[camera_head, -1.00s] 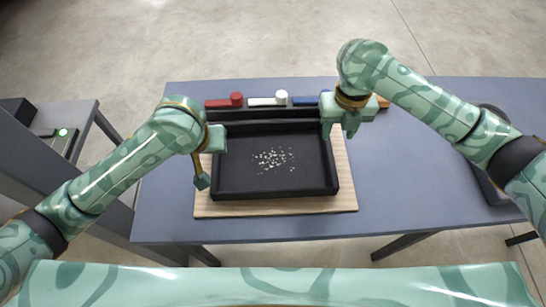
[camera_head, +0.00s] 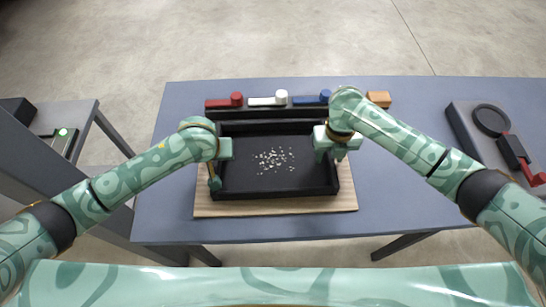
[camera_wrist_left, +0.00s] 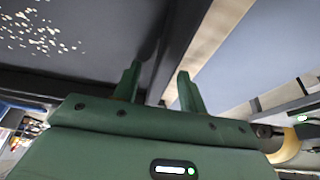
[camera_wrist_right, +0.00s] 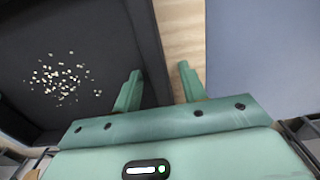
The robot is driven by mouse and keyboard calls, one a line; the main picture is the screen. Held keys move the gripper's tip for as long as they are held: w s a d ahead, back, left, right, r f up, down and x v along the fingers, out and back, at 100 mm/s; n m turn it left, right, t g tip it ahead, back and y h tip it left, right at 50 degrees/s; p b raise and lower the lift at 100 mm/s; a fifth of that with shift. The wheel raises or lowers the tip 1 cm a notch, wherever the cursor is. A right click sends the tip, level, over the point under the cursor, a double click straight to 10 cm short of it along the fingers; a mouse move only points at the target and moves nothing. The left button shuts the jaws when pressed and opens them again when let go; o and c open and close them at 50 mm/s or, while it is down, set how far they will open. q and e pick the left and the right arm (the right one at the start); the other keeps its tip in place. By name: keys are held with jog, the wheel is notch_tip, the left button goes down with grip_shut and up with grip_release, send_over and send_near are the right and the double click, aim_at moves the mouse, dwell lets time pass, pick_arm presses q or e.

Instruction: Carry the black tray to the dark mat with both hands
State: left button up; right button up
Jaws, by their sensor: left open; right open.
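The black tray (camera_head: 270,193) lies flat on a light wooden board (camera_head: 300,205) and holds scattered pale crumbs (camera_head: 273,160). My left gripper (camera_head: 216,170) is open at the tray's left wall; in the left wrist view its fingers (camera_wrist_left: 160,78) stand on either side of the wall (camera_wrist_left: 176,50). My right gripper (camera_head: 329,157) is open at the right wall; in the right wrist view its fingers (camera_wrist_right: 159,75) have the wall (camera_wrist_right: 150,48) between them. I cannot make out a dark mat in these views.
Red (camera_head: 224,102), white (camera_head: 268,101) and blue (camera_head: 311,99) pieces lie along the blue-grey table's (camera_head: 400,150) back edge, near an orange block (camera_head: 379,99). A dark device with a ring (camera_head: 491,121) stands at right. A side table (camera_head: 88,115) is at left.

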pick_arm(q)
grip_shut()
pick_arm(e)
grip_shut()
jog(key=shift+r, duration=0.1)
dwell(0.9)
